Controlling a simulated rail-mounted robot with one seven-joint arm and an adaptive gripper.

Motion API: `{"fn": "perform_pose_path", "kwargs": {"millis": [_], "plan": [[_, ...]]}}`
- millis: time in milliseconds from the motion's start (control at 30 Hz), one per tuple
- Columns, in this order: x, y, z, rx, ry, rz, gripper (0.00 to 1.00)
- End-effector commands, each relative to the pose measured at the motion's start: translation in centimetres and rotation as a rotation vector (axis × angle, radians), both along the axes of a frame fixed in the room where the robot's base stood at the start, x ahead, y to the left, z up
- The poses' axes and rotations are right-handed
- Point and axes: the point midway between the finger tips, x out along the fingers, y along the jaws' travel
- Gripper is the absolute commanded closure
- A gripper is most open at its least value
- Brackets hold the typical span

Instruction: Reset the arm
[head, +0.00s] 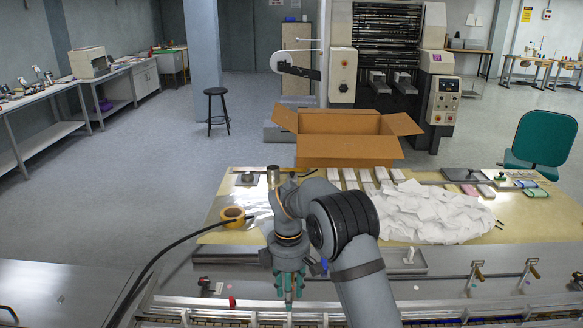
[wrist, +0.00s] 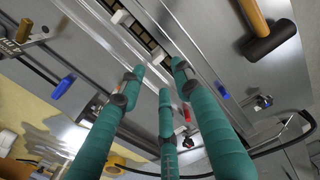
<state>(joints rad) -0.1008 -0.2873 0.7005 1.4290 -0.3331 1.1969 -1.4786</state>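My gripper (head: 289,298) hangs down at the end of my bent arm, over the front part of the metal machine bed in the head view. In the wrist view its teal fingers (wrist: 160,80) stand apart with gaps between the tips, and nothing is between them. Below the fingertips lie metal rails and a dark slotted track (wrist: 145,35).
An open cardboard box (head: 345,150) stands behind the worktable. A white heap of packets (head: 430,212) lies on the table, and a yellow tape roll (head: 233,215) sits left of my arm. A wooden-handled mallet (wrist: 268,35) shows in the wrist view.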

Motion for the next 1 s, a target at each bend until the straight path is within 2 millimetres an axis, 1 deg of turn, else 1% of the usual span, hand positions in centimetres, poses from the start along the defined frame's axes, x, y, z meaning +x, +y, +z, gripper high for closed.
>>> {"fn": "perform_pose_path", "kwargs": {"millis": [300,500,700,1000], "plan": [[-0.2,-0.1,-5.6,-0.002,0.005,0.0,0.67],[-0.1,-0.1,-8.2,-0.002,0.003,0.0,0.67],[-0.1,-0.1,-9.2,0.0,0.002,-0.001,0.67],[-0.1,-0.1,-9.2,0.0,0.001,0.0,0.67]]}}
